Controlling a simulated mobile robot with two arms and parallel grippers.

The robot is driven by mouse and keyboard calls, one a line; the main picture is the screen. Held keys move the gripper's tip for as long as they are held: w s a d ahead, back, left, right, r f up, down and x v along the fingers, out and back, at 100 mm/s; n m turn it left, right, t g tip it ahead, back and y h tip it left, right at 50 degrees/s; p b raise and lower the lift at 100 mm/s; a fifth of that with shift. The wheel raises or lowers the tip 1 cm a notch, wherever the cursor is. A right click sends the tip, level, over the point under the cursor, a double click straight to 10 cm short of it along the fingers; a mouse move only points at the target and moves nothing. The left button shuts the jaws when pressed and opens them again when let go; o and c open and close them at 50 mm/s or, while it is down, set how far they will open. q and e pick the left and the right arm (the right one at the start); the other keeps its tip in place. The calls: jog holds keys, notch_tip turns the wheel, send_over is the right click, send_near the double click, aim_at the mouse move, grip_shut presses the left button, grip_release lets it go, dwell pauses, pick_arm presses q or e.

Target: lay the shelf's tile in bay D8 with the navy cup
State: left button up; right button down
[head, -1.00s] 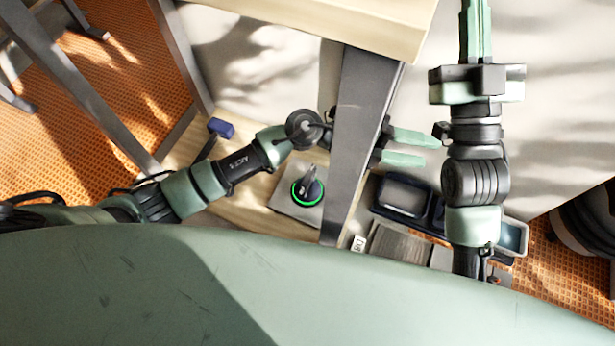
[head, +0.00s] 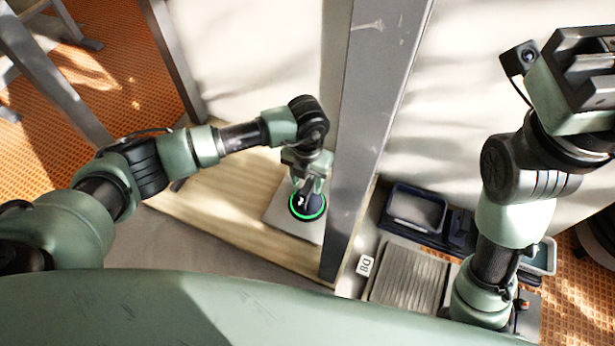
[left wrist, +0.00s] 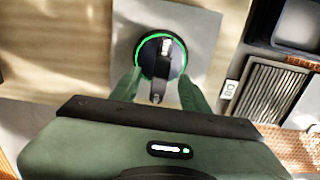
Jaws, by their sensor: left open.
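The navy cup (head: 307,205), a dark suction cup with a lit green ring and a handle, stands on a flat grey tile (head: 311,232) on the wooden shelf (head: 225,205). It also shows in the left wrist view (left wrist: 176,58), on the tile (left wrist: 207,35). My left gripper (head: 307,180) is open at the cup, its fingers on either side of the handle in the left wrist view (left wrist: 160,88). Contact cannot be told. Bay D8, marked by a white label (head: 366,265), holds a ribbed grey bed (head: 408,280). My right gripper's body is at the upper right; its fingertips are not visible.
A grey upright post (head: 362,130) stands between the shelf and bay D8. A dark tray (head: 417,208) lies behind the bay. Another tray (head: 543,257) sits to the right, beside my right arm. Pale floor lies behind.

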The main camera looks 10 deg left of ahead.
aim_at(308, 187)
pick_arm(q)
jog(key=shift+f+b, duration=0.7)
jog(key=shift+f, duration=1.1)
grip_shut()
jog(key=shift+d+r, duration=0.1)
dwell(0.4)
